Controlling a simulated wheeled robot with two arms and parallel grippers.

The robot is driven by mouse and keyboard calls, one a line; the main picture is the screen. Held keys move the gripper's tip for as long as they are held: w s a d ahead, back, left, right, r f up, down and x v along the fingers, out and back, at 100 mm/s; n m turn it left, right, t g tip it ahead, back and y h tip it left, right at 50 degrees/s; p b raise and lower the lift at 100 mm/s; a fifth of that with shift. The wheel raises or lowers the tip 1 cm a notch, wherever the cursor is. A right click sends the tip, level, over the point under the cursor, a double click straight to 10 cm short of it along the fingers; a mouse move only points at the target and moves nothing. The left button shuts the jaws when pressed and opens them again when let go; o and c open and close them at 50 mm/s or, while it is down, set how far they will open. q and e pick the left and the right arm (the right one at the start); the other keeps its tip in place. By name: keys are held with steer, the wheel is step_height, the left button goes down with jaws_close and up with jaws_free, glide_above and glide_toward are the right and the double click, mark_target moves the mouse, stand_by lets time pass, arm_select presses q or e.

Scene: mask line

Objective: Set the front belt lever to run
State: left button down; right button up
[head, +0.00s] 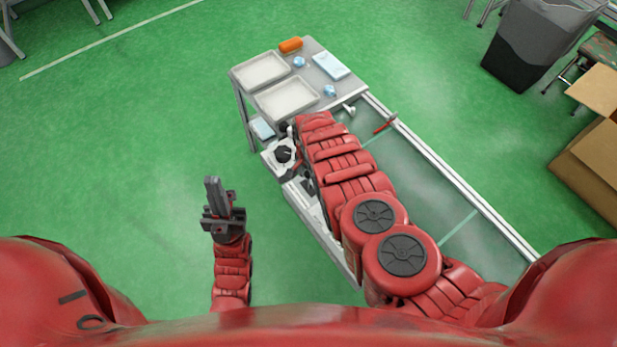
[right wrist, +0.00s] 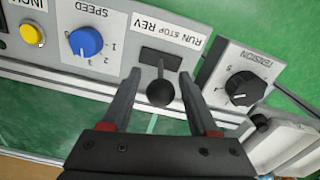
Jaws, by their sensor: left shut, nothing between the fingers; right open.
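The belt lever (right wrist: 160,92) has a black ball on a thin stem and rises from a dark slot in a grey panel. Above it in the right wrist view, an upside-down label (right wrist: 172,32) reads RUN, STOP, REV, with RUN at the right end. The stem stands near the middle of the slot, by STOP. My right gripper (right wrist: 160,78) is open, one finger on each side of the lever, with visible gaps. In the head view my right arm hides this gripper and the lever. My left gripper (head: 213,187) is shut and empty over the green floor.
A blue SPEED knob (right wrist: 86,42) and a yellow button (right wrist: 31,33) sit left of the lever; a black TENSION knob (right wrist: 245,86) sits right. In the head view, white trays (head: 287,97) stand on the table beyond my right arm. Floor around my left gripper is clear.

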steer(key=shift+a+f, duration=0.1)
steer(key=shift+f, duration=0.25)
jaws_close()
stand_by(1.3)
